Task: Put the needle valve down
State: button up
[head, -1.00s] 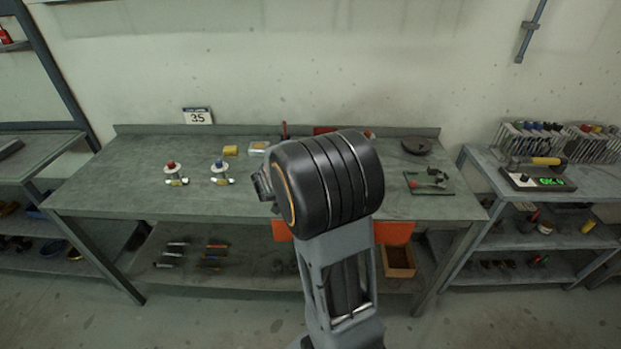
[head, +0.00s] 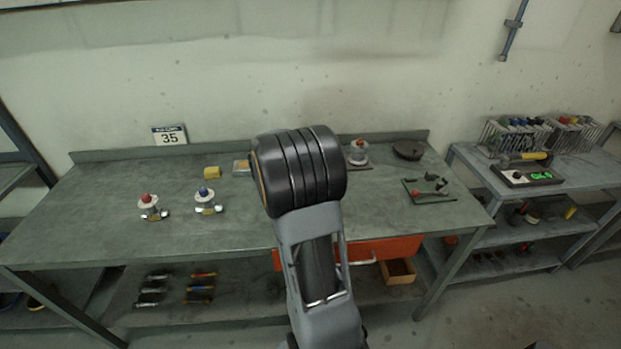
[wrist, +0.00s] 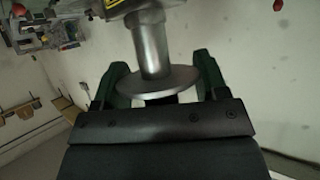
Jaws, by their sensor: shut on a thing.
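My gripper (wrist: 160,78) is shut, its dark green fingers on either side of the needle valve (wrist: 152,47). The wrist view shows the valve's grey metal stem and a round flange close to the gripper palm; its far end is cut off by the top edge. In the head view my gripper and the held valve are hidden behind my own arm. The grey-green workbench (head: 100,225) stands behind the arm. A red-topped valve (head: 148,203) and a blue-topped valve (head: 205,197) stand upright on its left part.
A yellow block (head: 212,172) and a sign marked 35 (head: 170,135) are towards the back. A red-topped fitting (head: 358,152), a dark round disc (head: 408,150) and a green mat with small parts (head: 420,194) are at the right. The bench's left front is clear.

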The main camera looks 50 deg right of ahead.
jog(key=shift+d+f+b, duration=0.35)
jog(key=shift+d+f, duration=0.8)
jog(key=shift+f, duration=0.5)
jog(key=shift+d+f+b, duration=0.4)
jog(key=shift+d+f, duration=0.8)
jog(key=shift+f, duration=0.4)
jog(key=shift+d+f+b, duration=0.35)
jog(key=shift+d+f, duration=0.8)
jog(key=shift+f, duration=0.5)
jog(key=shift+f, duration=0.2)
jog(key=o, duration=1.6)
jog(key=shift+c, duration=0.2)
